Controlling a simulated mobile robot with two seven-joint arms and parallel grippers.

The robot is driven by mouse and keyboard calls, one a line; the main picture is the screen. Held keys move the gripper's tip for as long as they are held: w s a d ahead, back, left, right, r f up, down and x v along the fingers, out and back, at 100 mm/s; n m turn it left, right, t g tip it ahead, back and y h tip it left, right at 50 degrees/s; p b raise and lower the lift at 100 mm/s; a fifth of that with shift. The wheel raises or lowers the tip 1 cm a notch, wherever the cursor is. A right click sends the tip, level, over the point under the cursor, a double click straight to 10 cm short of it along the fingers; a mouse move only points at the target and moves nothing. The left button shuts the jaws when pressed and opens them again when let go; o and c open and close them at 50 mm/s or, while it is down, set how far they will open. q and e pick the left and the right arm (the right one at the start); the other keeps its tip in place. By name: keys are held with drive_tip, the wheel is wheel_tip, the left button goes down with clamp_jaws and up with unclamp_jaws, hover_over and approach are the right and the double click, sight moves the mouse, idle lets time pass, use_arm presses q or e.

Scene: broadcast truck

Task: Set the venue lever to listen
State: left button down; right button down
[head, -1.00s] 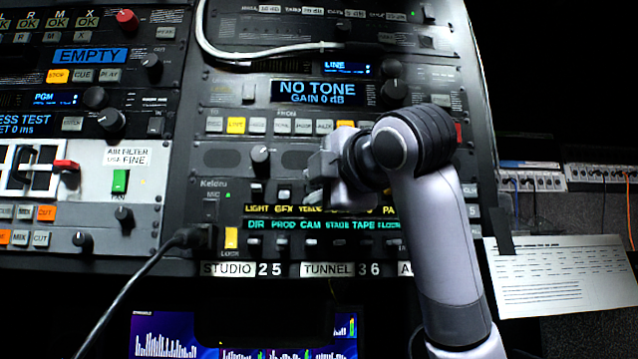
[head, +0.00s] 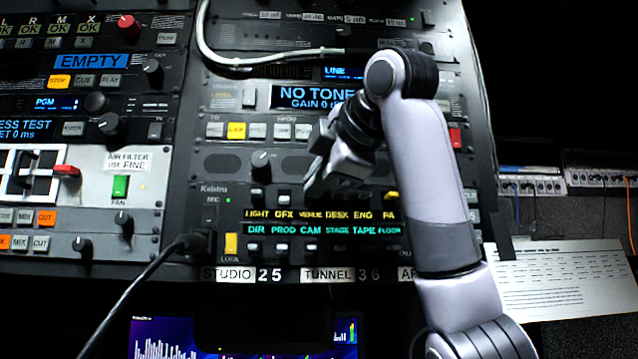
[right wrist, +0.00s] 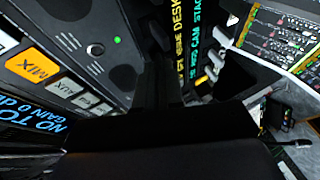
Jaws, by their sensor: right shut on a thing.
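The VENUE label (head: 310,215) is readable in the head view. My right gripper (head: 314,190) is just above it, pointing down and left, shut on the venue lever, which its fingers hide. I cannot tell the lever's position. The GFX lever (head: 283,197) and LIGHT lever (head: 257,196) stand free to the left. In the right wrist view my dark fingers (right wrist: 158,75) reach to the panel beside the label strip. My left gripper is not in view.
A round knob (head: 261,161) sits above the levers. A black cable (head: 140,285) plugs in at the panel's left. A printed sheet (head: 560,280) is at the right.

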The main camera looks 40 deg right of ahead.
drive_tip(key=shift+r+g, duration=0.2)
drive_tip(key=shift+g, duration=0.1)
drive_tip(key=c, duration=1.3)
unclamp_jaws()
drive_tip(key=shift+o, duration=0.2)
drive_tip(key=d+b+v, duration=0.1)
drive_tip(key=b+v, duration=0.2)
drive_tip(key=v, duration=0.4)
drive_tip(key=shift+a, duration=0.35)
